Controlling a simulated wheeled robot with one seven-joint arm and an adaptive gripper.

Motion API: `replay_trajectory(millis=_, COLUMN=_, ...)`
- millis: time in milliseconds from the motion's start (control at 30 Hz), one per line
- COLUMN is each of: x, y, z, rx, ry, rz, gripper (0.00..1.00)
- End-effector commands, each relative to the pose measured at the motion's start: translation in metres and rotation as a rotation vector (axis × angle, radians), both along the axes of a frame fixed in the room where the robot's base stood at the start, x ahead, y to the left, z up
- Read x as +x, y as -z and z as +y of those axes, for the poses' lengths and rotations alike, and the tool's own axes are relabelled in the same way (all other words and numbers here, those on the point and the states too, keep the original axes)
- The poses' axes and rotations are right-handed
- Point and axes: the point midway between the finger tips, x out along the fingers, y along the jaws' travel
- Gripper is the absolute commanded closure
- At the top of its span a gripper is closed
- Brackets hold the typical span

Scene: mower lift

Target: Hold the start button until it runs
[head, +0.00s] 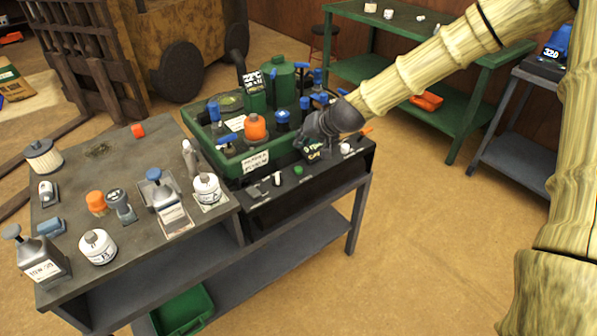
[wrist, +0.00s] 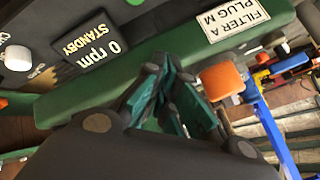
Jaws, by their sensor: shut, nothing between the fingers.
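A small round green button (head: 298,170) sits on the black control panel (head: 262,211) in the head view. Its printed label is too small to read. A green spot (wrist: 135,2) at the top edge of the wrist view looks like the same button. A display (wrist: 85,40) in the wrist view reads "0 rpm STANDBY"; it also shows in the head view (head: 313,153). My gripper (wrist: 163,78) is shut and empty, above the green tray's rim, behind the display and apart from the green button. In the head view, the wrist partly hides the fingers.
A green tray (head: 226,165) holds an orange-capped part, blue-topped parts and a green tank. A white knob (head: 345,149) stands right of the display. The left bench (head: 75,190) carries several bottles and canisters. Open floor lies in front of the right-hand bench.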

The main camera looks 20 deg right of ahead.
Motion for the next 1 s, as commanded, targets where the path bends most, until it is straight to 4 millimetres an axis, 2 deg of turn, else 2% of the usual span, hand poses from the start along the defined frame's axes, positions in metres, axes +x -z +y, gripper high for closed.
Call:
replay_trajectory(millis=33, x=0.0, y=0.011, z=0.0, rx=0.001, ry=0.0, rz=0.001, gripper=1.0)
replay_trajectory(millis=100, x=0.0, y=0.019, z=0.0, rx=0.001, ry=0.001, rz=0.001, gripper=1.0)
replay_trajectory(millis=500, x=0.0, y=0.06, z=0.0, rx=0.0, ry=-0.001, rz=0.001, gripper=1.0)
replay_trajectory(millis=700, x=0.0, y=0.068, z=0.0, rx=0.0, ry=0.0, rz=0.0, gripper=1.0)
replay_trajectory(millis=1000, x=0.0, y=0.068, z=0.0, rx=0.0, ry=0.0, rz=0.0, gripper=1.0)
